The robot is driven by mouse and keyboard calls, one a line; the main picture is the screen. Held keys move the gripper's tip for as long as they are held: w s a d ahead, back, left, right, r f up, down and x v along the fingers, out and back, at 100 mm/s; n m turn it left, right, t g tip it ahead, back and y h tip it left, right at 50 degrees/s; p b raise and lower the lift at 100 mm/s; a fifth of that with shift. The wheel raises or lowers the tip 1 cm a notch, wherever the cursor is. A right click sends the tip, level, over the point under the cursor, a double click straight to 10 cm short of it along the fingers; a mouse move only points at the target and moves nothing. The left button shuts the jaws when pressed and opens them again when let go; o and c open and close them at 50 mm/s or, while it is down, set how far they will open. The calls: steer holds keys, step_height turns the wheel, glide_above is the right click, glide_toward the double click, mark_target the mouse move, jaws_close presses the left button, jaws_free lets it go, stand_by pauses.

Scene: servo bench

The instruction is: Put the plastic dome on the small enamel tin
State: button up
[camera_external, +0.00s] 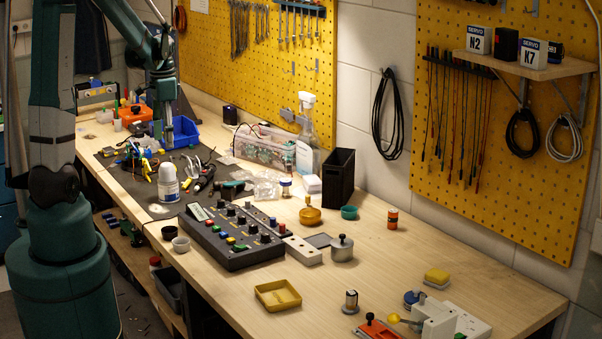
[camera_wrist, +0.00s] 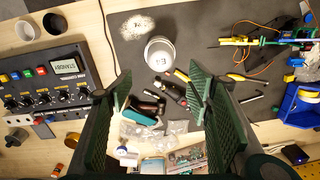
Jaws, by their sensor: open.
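I cannot tell for sure which pieces are the plastic dome and the small enamel tin. A white dome-topped container with a blue label (camera_external: 168,183) stands on the dark mat; in the wrist view it (camera_wrist: 160,52) lies just beyond my fingertips, untouched. A small yellow dome-like piece (camera_external: 393,318) lies at the front right. A small pale cup (camera_external: 180,244) stands by the bench's left edge, beside a dark cup (camera_external: 169,232); both show in the wrist view, pale (camera_wrist: 25,30) and dark (camera_wrist: 53,22). My gripper (camera_wrist: 160,85) is open and empty above the mat.
A control box (camera_external: 232,235) stands mid-bench. A blue bin (camera_external: 182,131), tools and wires crowd the mat. A black upright holder (camera_external: 338,177) and spray bottle (camera_external: 306,120) stand near the wall.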

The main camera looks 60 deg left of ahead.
steer(key=shift+d, duration=0.1)
stand_by(0.5)
steer(key=s+d+r+t, duration=0.2)
steer(key=d+r, duration=0.2)
steer(key=d, duration=0.9)
steer(key=s+d+r+n+t, duration=0.1)
steer(key=d+r, duration=0.3)
steer(key=d, duration=0.8)
steer(key=s+d+r+t, duration=0.3)
steer(key=d+r+t, duration=0.1)
steer(key=d, duration=0.9)
steer(key=shift+s+d+r+n, duration=0.3)
steer(key=shift+d+r+n, duration=0.1)
steer(key=shift+r, duration=0.2)
steer(key=shift+f, duration=0.1)
